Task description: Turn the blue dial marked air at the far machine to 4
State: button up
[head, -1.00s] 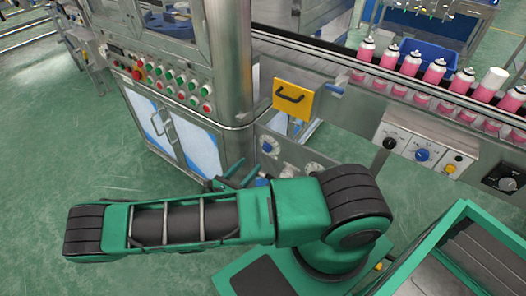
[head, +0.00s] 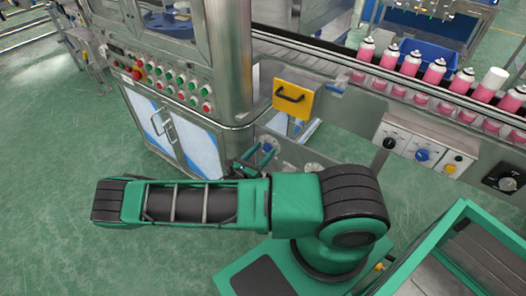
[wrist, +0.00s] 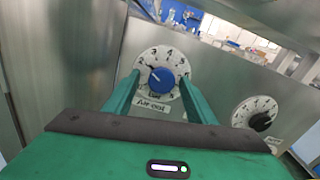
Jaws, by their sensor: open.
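The blue dial (wrist: 161,81) sits on a round white numbered face, with a partly legible label starting "Air" below it. My gripper (wrist: 158,76) is open, with one green finger on each side of the dial in the wrist view. I cannot tell whether the fingers touch it. My gripper (head: 261,157) also shows at the panel in the head view.
A black dial (wrist: 260,121) with its own white face is to the right on the same panel. A steel cabinet (head: 185,130) with several buttons stands left. A conveyor with pink cans (head: 410,63) runs behind. A green-rimmed bin (head: 440,235) stands at lower right.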

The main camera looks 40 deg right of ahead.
jog(key=c, duration=1)
jog(key=shift+c, duration=0.2)
jog(key=m, duration=0.5)
jog(key=shift+w+a+m, duration=0.15)
jog(key=shift+m, duration=0.15)
jog(key=m, duration=0.6)
